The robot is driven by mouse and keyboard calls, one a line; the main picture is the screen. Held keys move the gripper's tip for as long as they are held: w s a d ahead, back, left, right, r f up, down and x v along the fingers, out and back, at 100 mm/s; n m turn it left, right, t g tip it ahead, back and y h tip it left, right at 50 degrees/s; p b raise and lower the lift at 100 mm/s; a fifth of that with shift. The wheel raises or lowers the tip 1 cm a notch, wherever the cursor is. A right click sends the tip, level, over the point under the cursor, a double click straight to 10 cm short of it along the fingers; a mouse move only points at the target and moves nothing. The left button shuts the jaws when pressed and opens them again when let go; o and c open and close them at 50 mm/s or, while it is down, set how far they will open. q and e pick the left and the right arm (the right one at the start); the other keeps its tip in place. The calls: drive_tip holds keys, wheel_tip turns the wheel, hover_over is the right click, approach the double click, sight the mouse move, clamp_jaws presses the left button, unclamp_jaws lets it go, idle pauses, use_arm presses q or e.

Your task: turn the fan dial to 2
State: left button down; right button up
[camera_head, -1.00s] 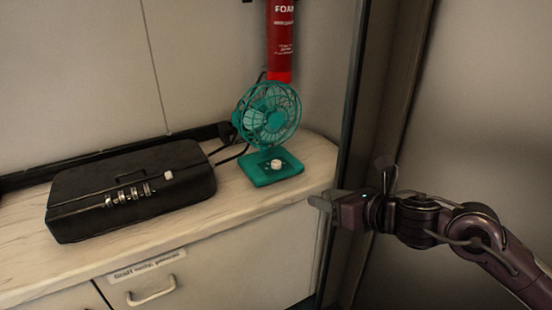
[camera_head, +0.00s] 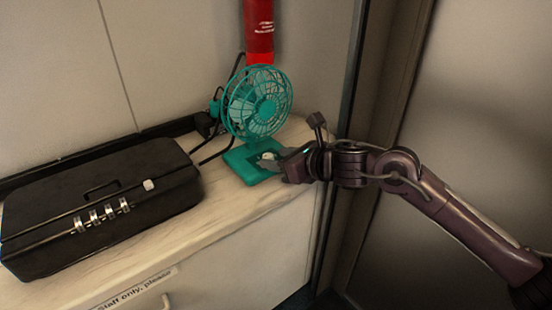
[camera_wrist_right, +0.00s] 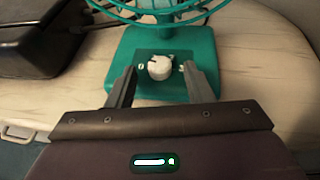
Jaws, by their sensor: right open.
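The teal fan (camera_head: 258,102) stands on the counter, its base (camera_head: 243,162) toward the front. The white dial (camera_wrist_right: 159,67) sits on a plate on the fan's base, with a 0 mark at its left; the other marks are too small to read surely. In the head view the dial (camera_head: 268,156) is partly hidden by my right gripper. My right gripper (camera_head: 272,165) reaches in from the right, at the base. In the right wrist view its fingers (camera_wrist_right: 154,75) are open, one on each side of the dial and apart from it. My left gripper is not in view.
A black case (camera_head: 95,205) with several number wheels lies on the counter (camera_head: 215,215) left of the fan. A red extinguisher (camera_head: 260,30) is on the wall behind. A dark door frame (camera_head: 352,90) stands right of the counter. Cables run behind the fan.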

drive_tip(key=shift+w+a+f, duration=0.2)
drive_tip(key=shift+w+a, duration=0.05)
drive_tip(key=c, duration=1)
